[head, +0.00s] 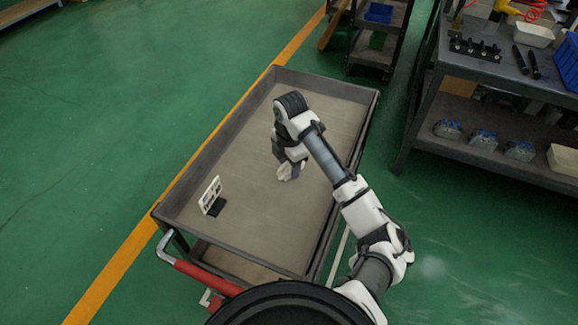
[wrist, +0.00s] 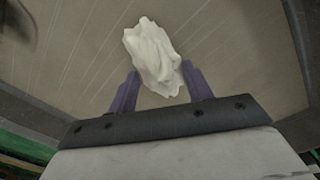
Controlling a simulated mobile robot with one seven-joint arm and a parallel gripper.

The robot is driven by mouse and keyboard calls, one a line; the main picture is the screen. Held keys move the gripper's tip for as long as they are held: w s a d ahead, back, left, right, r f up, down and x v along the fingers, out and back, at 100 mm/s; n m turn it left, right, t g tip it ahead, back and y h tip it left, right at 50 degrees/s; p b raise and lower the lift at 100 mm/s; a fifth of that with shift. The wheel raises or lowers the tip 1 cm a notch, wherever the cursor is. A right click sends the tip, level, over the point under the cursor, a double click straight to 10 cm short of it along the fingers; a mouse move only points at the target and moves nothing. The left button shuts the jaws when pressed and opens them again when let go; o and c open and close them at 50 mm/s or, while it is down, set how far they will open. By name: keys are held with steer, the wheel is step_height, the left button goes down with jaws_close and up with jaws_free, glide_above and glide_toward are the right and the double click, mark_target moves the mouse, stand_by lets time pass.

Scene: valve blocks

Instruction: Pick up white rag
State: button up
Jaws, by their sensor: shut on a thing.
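The white rag (head: 285,171) is a small crumpled cloth in the cart tray, under my gripper (head: 291,166) in the head view. In the wrist view the rag (wrist: 153,58) lies between and beyond the two purple fingers of my gripper (wrist: 160,82). My gripper is shut on the rag. The head view does not show clearly whether the rag touches the tray floor.
The cart (head: 169,211) has a raised dark rim and a red-grey handle. A small sign on a dark base (head: 217,208) stands at the tray's left. A workbench (head: 447,62) with tools and bins stands at right. Most of the tray floor is bare.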

step_height(320, 180, up, 19)
steer(key=shift+b, duration=0.35)
steer(key=shift+f, duration=0.1)
steer(key=o, duration=0.4)
steer(key=c, duration=0.3)
step_height(320, 180, down, 2)
steer(key=shift+f+b, duration=0.15)
steer(key=shift+b, duration=0.95)
steer(key=shift+d, duration=0.1)
